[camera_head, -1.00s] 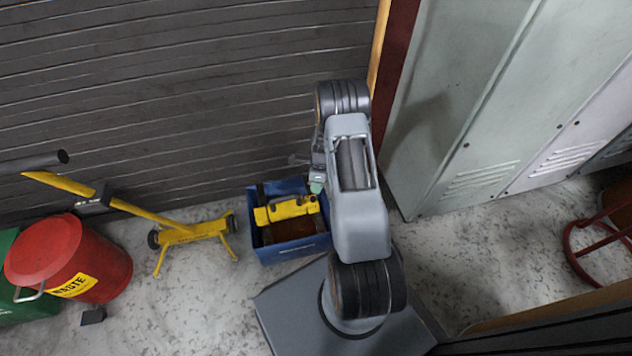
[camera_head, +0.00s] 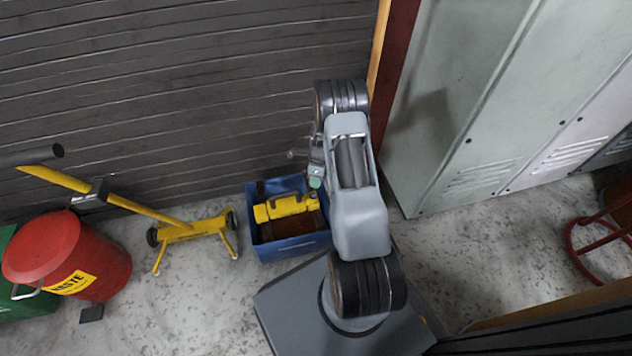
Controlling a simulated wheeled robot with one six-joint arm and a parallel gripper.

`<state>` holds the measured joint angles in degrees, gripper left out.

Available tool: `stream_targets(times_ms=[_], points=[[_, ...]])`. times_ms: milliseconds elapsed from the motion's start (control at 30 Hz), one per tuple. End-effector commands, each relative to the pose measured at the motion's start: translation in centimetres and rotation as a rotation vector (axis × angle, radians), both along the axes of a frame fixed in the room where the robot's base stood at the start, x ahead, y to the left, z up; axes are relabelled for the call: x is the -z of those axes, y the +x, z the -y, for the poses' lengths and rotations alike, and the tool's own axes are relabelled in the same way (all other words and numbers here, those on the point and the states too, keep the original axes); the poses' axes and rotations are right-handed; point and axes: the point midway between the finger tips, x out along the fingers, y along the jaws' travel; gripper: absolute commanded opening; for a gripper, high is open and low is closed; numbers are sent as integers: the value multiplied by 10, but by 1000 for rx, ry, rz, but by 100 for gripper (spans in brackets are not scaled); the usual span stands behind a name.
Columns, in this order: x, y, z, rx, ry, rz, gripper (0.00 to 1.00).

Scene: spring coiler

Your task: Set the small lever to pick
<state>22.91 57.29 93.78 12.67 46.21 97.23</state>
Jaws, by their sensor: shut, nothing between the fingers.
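No spring coiler and no small lever can be made out in this view. My gripper (camera_head: 296,154) shows only as a small dark tip to the left of my wrist, beside my raised arm. It appears shut and empty, in front of the dark slatted wall and above the blue crate in the picture. My arm hides what lies directly behind it.
A blue crate (camera_head: 292,249) with a yellow object (camera_head: 286,207) stands beside my base. A yellow wheeled stand (camera_head: 192,231) and a red waste bin (camera_head: 98,262) are at left. Grey lockers (camera_head: 470,110) and a red-framed stool (camera_head: 580,240) are at right. Floor between is partly clear.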

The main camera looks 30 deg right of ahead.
Motion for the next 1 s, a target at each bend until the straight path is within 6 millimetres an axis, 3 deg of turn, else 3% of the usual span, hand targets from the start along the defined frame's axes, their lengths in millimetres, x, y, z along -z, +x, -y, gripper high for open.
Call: stream_targets(times_ms=[167,367,500,700,1000], points=[[-4,3,5,0,-1,1,0],[-21,16,27,-3,-1,3,0],[-54,9,31,-5,-1,2,0],[-87,1,32,-11,1,0,0],[-113,-7,37,-9,0,0,0]])
